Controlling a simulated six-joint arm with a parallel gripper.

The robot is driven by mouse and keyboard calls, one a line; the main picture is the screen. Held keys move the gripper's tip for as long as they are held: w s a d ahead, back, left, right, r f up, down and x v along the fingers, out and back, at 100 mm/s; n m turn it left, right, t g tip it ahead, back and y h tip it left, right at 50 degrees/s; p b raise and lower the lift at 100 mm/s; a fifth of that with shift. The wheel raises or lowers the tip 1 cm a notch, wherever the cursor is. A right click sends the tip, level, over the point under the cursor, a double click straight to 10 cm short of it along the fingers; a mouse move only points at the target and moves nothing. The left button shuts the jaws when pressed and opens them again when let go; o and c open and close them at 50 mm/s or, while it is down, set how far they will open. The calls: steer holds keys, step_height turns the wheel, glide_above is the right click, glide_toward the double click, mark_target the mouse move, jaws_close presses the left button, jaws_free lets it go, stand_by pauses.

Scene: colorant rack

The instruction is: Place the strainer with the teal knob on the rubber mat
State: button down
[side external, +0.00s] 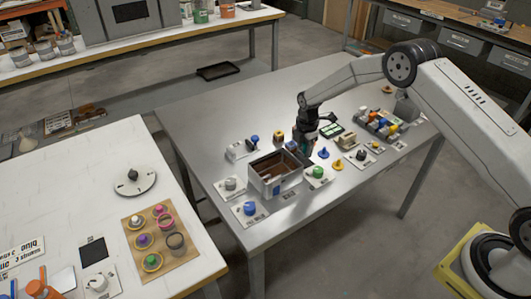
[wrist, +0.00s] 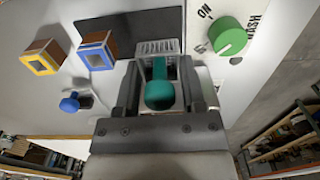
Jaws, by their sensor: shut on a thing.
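My gripper (wrist: 160,98) is shut on the teal knob (wrist: 160,83) of the strainer, seen in the wrist view. The strainer's pale ribbed part (wrist: 158,47) shows just beyond the knob, and its lower part is hidden. In the side view my gripper (side external: 305,152) is over the metal table, just behind and right of the open bin, and the strainer is too small to make out. A flat black square (side external: 93,251) on the white table at lower left looks like the rubber mat, but I cannot be sure.
The metal bin (side external: 259,186) with brown contents stands beside my gripper. A green knob (side external: 317,172) is close in front, and also shows in the wrist view (wrist: 230,36). Yellow (wrist: 42,57) and blue (wrist: 96,52) boxes are nearby. A gap separates the two tables.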

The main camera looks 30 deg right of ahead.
mark_target(303, 152)
steer(key=shift+w+f, duration=0.2)
steer(key=shift+f, duration=1.55)
steer(key=shift+f, duration=0.1)
steer(key=shift+c, duration=0.9)
jaws_free()
step_height(303, 152, up, 12)
steer(key=shift+r, duration=0.1)
